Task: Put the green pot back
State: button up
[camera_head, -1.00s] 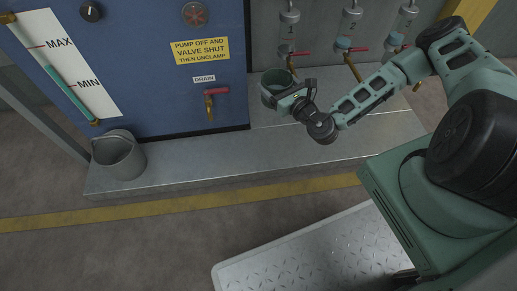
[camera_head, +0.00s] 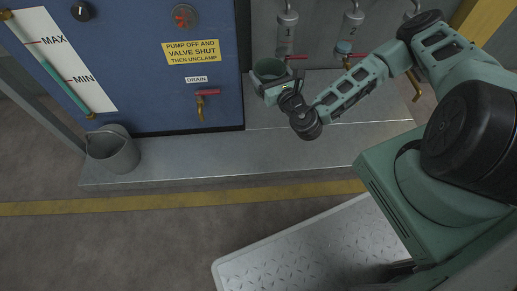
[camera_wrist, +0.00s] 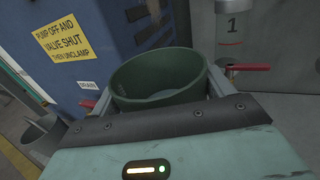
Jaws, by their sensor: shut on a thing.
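The green pot (camera_head: 270,67) is held upright, mouth up, in front of the number 1 cylinder (camera_head: 286,32). My gripper (camera_head: 267,86) is shut on its near side, with a finger on either side of it in the wrist view (camera_wrist: 160,100). The red-handled tap (camera_wrist: 243,68) of cylinder 1 is just right of the pot there. In the head view the pot overlaps the wall behind the ledge, and its height above the ledge is hard to judge.
A grey bucket (camera_head: 113,152) stands at the ledge's left end. A drain tap (camera_head: 204,94) juts from the blue cabinet (camera_head: 140,60). The number 2 cylinder (camera_head: 348,30) and another tap (camera_head: 412,85) are to the right. The grey ledge (camera_head: 220,160) is bare in front.

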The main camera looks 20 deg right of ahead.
aim_at(257, 92)
jog(key=a+f+n+y+b, duration=0.1)
jog(key=f+y, duration=0.1)
jog(key=a+f+n+g+y+b, duration=0.1)
jog(key=f+n+y, duration=0.1)
jog(key=a+f+n+y+b, duration=0.1)
jog(key=a+f+y, duration=0.1)
jog(key=f, duration=0.1)
jog(key=shift+w+f+g+y, duration=0.1)
jog(key=shift+g+y, duration=0.2)
jog(key=shift+y, duration=0.1)
jog(key=s+a+f+n+g+y+b, duration=0.1)
jog(key=f+y+b, duration=0.1)
jog(key=f, duration=0.5)
jog(key=s+f+n+g+y+b, duration=0.1)
jog(key=f+n+g+y+b, duration=0.1)
jog(key=f+b, duration=0.2)
jog(key=s+a+f+n+g+y+b, duration=0.1)
jog(key=f+b, duration=0.3)
jog(key=f, duration=0.6)
jog(key=shift+s+a+f+n+g+y, duration=0.4)
jog(key=shift+s+n+y, duration=0.1)
jog(key=shift+n+y, duration=0.2)
jog(key=shift+d+r, duration=0.1)
jog(key=shift+r, duration=0.1)
jog(key=shift+f, duration=0.15)
